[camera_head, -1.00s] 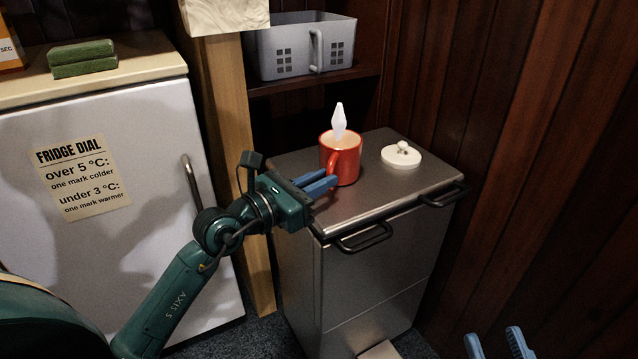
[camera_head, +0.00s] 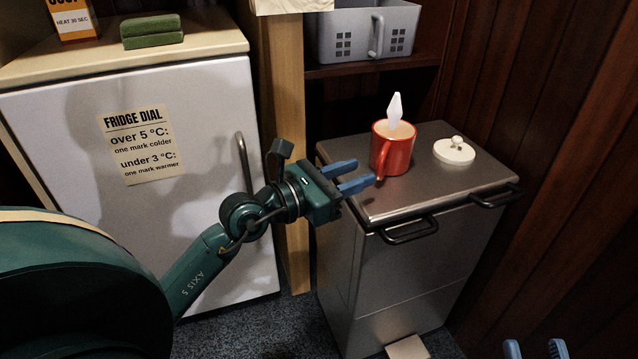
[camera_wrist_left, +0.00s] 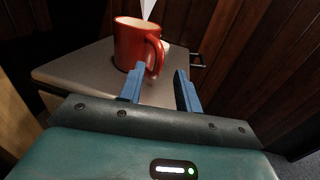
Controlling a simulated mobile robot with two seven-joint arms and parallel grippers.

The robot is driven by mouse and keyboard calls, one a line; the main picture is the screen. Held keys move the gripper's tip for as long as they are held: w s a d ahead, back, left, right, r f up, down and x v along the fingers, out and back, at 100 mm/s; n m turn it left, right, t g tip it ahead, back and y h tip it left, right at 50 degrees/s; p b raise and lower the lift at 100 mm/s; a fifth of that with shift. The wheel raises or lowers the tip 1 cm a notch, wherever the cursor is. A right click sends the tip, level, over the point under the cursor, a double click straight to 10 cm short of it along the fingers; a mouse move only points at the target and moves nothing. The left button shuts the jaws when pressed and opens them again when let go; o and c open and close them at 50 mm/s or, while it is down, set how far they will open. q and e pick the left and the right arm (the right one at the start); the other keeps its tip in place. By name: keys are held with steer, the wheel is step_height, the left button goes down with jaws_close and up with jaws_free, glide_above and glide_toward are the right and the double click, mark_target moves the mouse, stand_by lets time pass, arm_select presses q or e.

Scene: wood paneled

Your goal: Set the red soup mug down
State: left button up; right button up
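The red soup mug (camera_head: 393,152) stands upright on the metal top of a cabinet (camera_head: 425,192), with its handle toward my left gripper. A pale pointed wisp (camera_head: 395,107) shows above its mouth. My left gripper (camera_head: 366,172) is open, its two blue fingers apart, just short of the handle. In the left wrist view the mug (camera_wrist_left: 136,45) is ahead, and its handle is beyond the gap between the fingertips (camera_wrist_left: 160,70). No contact with the mug is visible. My right gripper (camera_head: 534,348) shows only as two separated blue fingertips at the bottom edge.
A white knobbed lid (camera_head: 454,152) lies right of the mug. Dark handles (camera_head: 409,231) stick out from the cabinet's front edge. A wooden post (camera_head: 279,100) and white fridge (camera_head: 210,190) stand left. A grey basket (camera_head: 362,32) sits on a shelf behind.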

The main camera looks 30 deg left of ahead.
arm_select(q)
steer(key=v, duration=0.7)
steer(key=s+d+f+n, duration=0.1)
steer(key=s+d+n, duration=0.2)
steer(key=n, duration=0.8)
steer(key=s+d+n+t+h, duration=0.1)
steer(key=s+d+n, duration=0.2)
steer(key=d+n, duration=0.5)
steer(key=s+d+f+n+t, duration=0.1)
steer(key=s+d+n, duration=0.3)
steer(key=n, duration=1.2)
steer(key=shift+d+f, duration=0.35)
steer(key=shift+d, duration=0.55)
